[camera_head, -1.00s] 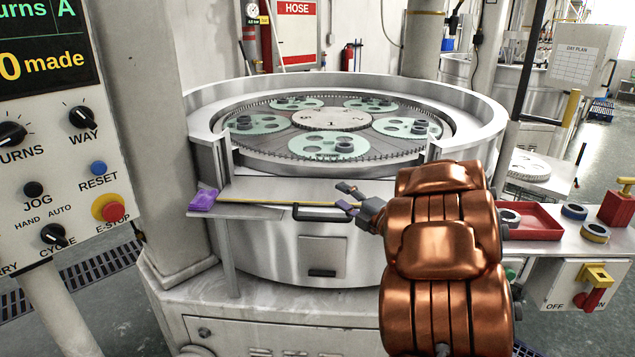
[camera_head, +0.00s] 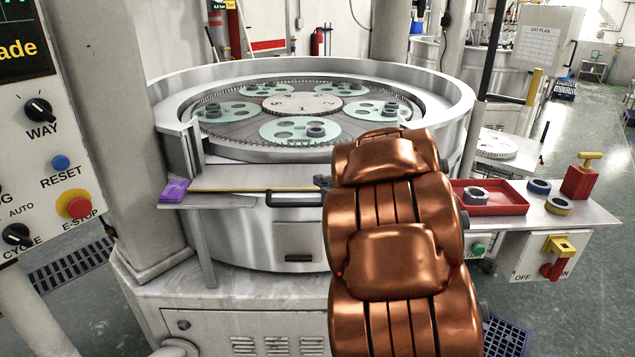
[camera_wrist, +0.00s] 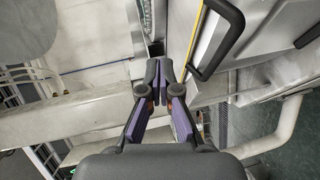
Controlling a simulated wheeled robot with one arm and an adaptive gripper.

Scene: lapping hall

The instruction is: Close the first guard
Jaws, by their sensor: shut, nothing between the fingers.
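The guard (camera_head: 235,189) is a metal panel with a yellow strip at the gap in the front rim of the round lapping machine. It lies low, leaving the gap open. Its black handle (camera_head: 293,199) is on the front face. The panel (camera_wrist: 205,45) and handle (camera_wrist: 222,40) also show in the upper right of the wrist view. My gripper (camera_wrist: 159,88) is shut and empty, its fingertips together left of and below the handle, apart from it in the picture. In the head view my copper arm hides most of the gripper and the panel's right end.
A control panel (camera_head: 45,150) and a pillar (camera_head: 95,110) stand at the left. A side shelf (camera_head: 575,215) at the right bears a red tray (camera_head: 500,208), rings and a red can (camera_head: 580,180). Geared carriers (camera_head: 285,130) lie inside the machine.

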